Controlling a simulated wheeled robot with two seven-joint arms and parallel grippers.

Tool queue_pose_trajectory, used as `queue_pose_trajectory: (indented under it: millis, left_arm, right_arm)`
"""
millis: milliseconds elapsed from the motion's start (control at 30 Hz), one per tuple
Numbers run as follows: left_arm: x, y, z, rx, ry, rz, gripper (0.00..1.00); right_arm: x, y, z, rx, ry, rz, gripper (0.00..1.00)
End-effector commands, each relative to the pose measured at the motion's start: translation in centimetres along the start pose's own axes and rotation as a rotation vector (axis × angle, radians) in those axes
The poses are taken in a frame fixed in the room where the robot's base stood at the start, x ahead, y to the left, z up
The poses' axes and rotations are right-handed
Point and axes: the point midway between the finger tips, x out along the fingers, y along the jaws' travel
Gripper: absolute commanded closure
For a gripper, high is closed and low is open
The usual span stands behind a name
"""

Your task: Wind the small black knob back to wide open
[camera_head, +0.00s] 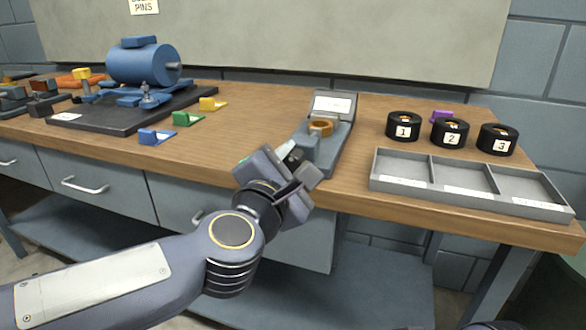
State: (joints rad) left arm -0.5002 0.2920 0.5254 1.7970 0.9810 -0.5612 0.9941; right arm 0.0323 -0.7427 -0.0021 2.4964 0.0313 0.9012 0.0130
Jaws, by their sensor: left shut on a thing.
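A grey fixture (328,148) stands near the front edge of the bench, with a brass-coloured ring (320,126) in it and a tilted label plate (333,104) behind. My left gripper (292,160) is at the fixture's front left side. It is shut on a small dark part there, which looks like the black knob (294,157). The fingers and gripper body hide most of this knob, so its turn position cannot be read. My right gripper is not in view.
Right of the fixture is a grey three-compartment tray (470,205), with black rings numbered 1 (403,126), 2 (450,133) and 3 (497,140) behind it. A purple part (440,116) is among them. At left are a blue motor (145,64) on a dark plate and yellow, green and blue blocks.

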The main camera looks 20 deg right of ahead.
Motion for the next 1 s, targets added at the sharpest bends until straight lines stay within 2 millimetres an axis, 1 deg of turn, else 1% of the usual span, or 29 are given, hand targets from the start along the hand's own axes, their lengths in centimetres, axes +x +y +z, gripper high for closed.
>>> queue_pose_trajectory:
  millis: [200,633,667,800,1000]
  left_arm:
    - [0.01,-0.09,-0.1,-0.042,0.002,-0.002,0.9]
    - [0.02,-0.08,-0.1,-0.048,0.002,-0.002,0.9]
    - [0.02,-0.08,-0.1,-0.047,0.002,-0.002,0.64]
    - [0.02,-0.05,-0.08,-0.047,0.002,-0.001,0.46]
    - [0.01,-0.03,-0.04,-0.047,0.001,-0.001,0.46]
  right_arm:
    - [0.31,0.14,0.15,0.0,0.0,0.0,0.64]
    - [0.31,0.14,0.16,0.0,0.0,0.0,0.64]
    - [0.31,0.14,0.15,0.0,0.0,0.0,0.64]
    - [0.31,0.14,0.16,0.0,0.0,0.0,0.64]
    - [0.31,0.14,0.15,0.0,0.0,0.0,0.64]
